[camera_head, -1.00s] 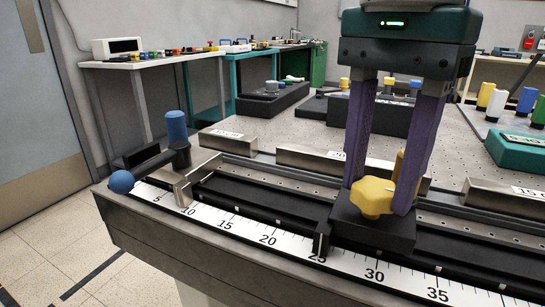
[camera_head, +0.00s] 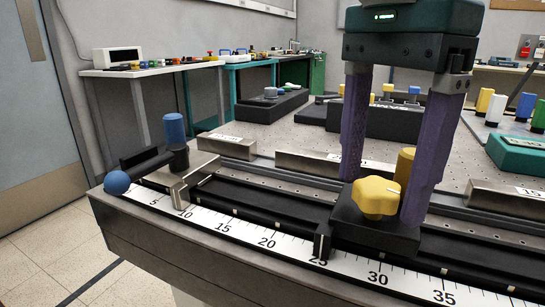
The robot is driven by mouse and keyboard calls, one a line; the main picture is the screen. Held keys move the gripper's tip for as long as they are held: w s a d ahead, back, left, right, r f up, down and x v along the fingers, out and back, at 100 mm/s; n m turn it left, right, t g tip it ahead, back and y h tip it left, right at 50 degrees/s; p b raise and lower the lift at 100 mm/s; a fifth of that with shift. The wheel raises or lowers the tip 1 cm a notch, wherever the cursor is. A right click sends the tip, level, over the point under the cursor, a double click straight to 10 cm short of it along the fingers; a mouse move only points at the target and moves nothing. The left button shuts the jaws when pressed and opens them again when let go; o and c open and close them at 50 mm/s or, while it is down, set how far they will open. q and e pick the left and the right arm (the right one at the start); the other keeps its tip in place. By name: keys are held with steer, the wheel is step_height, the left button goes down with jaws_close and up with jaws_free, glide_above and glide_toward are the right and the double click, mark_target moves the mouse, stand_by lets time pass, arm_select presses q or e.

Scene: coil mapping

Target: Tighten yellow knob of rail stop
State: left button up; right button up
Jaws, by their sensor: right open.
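The yellow knob (camera_head: 376,198) sits on top of the black rail stop (camera_head: 372,236), which stands on the rail beside the ruler scale near the 25 to 30 marks. My right gripper (camera_head: 384,198) comes down from above with its two purple fingers spread, one behind the knob on the left and one to its right. It is open, and I see no grip on the knob. A taller yellow post (camera_head: 405,166) shows behind the knob, partly hidden by the right finger. My left gripper is out of view.
A metal block with a blue-topped post (camera_head: 175,130) and a blue ball handle (camera_head: 117,182) is at the rail's left end. Labelled metal blocks (camera_head: 310,162) lie behind the rail. Black fixtures (camera_head: 375,122) and a teal box (camera_head: 515,152) stand farther back.

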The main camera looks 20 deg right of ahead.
mark_target(378, 185)
steer(key=shift+r, duration=0.1)
step_height(378, 185, up, 10)
steer(key=p, duration=0.7)
